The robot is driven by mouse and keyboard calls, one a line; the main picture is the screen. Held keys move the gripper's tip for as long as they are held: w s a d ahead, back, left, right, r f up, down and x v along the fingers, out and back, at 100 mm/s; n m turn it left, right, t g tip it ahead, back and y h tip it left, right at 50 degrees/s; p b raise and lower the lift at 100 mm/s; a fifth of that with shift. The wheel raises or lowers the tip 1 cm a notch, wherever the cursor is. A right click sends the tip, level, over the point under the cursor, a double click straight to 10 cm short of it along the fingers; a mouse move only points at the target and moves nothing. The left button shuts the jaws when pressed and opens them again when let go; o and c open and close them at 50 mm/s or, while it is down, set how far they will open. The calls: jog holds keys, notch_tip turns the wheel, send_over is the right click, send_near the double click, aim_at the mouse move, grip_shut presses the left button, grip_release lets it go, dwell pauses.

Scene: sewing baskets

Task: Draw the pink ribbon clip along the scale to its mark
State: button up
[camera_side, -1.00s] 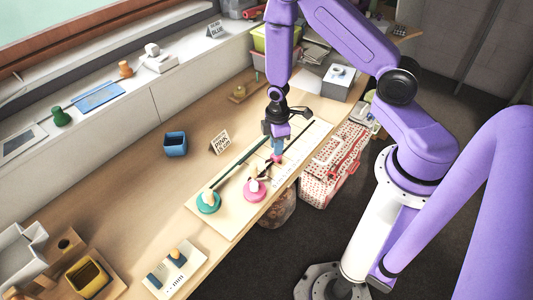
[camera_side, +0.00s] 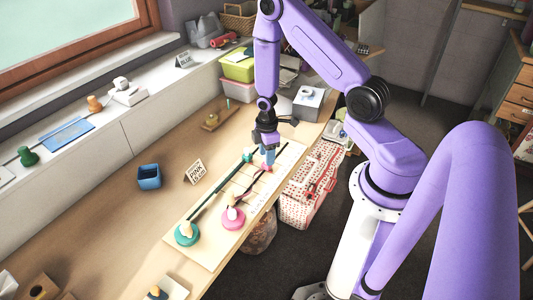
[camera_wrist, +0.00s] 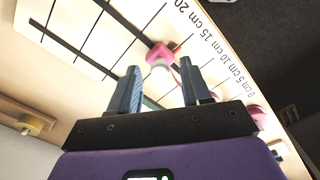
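In the side view the clip (camera_side: 267,168) is just under my gripper (camera_side: 267,159). In the wrist view my gripper (camera_wrist: 160,72) has its fingers apart, the knob between the tips with gaps on both sides. A pink ribbon runs back to the pink disc (camera_side: 233,220) at the rail's near end. A teal disc (camera_side: 187,236) with a teal ribbon stands beside it.
A small sign (camera_side: 195,171) starting with PINK stands left of the board; its number is hard to read. A red-and-white box (camera_side: 312,188) stands beyond the table's right edge.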

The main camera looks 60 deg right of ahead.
jog(key=shift+r, duration=0.2)
notch_tip(320, 180, up, 10)
jog(key=shift+f, duration=0.15)
dwell(1.2)
jog(key=s+a+r+n, duration=0.1)
jog(key=s+a+r, duration=0.4)
jog(key=a+r, duration=0.7)
jog(key=s+a+r, duration=0.2)
jog(key=s, duration=0.6)
jog(key=s+a+r, duration=0.2)
jog(key=s+a, duration=0.1)
jog(key=s, duration=0.5)
jog(key=shift+s+a+r+n, duration=0.3)
jog(key=shift+r+n, duration=0.1)
